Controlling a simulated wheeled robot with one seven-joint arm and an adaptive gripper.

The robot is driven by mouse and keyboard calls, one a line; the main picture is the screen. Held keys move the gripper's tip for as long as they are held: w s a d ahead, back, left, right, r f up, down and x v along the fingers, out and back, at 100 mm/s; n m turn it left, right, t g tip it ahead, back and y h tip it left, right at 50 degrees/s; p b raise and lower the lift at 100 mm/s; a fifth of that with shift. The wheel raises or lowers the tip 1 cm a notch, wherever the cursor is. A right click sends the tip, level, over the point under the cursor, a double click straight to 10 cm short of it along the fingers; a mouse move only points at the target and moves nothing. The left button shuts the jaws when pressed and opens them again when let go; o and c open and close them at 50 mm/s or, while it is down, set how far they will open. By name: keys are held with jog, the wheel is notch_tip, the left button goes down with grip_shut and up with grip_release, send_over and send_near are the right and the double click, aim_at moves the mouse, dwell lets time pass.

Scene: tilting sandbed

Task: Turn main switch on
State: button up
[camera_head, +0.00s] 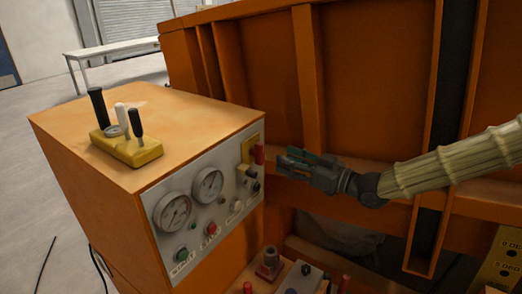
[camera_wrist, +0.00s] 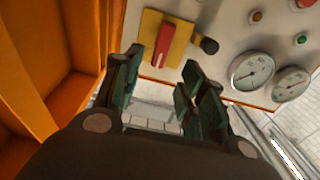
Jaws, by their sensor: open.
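The main switch looks to be the red handle (camera_head: 259,154) on a yellow plate (camera_head: 246,150), at the right end of the grey control panel (camera_head: 187,213). In the wrist view the red handle (camera_wrist: 165,44) lies lengthwise on its yellow plate (camera_wrist: 150,27), ahead of my fingers. My gripper (camera_head: 284,161) is just right of the handle in the head view. In the wrist view my gripper (camera_wrist: 162,62) is open, its green-padded fingers spread to either side below the handle. Nothing is between them, and they look apart from the handle.
A black knob (camera_wrist: 209,46) sticks out beside the yellow plate. Two gauges (camera_head: 173,211) and several buttons share the panel. A yellow lever block (camera_head: 127,147) stands on the orange cabinet. An orange ribbed wall (camera_head: 260,70) rises behind my gripper. More controls (camera_head: 270,262) sit below.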

aim_at(263, 152)
jog(key=p+x, duration=0.2)
jog(key=x, duration=0.7)
jog(key=shift+w+a+p, duration=0.2)
jog(key=shift+a+p, duration=0.1)
jog(key=shift+p, duration=0.1)
jog(key=shift+c, duration=0.2)
jog(key=shift+f, duration=0.1)
jog(key=c, duration=0.9)
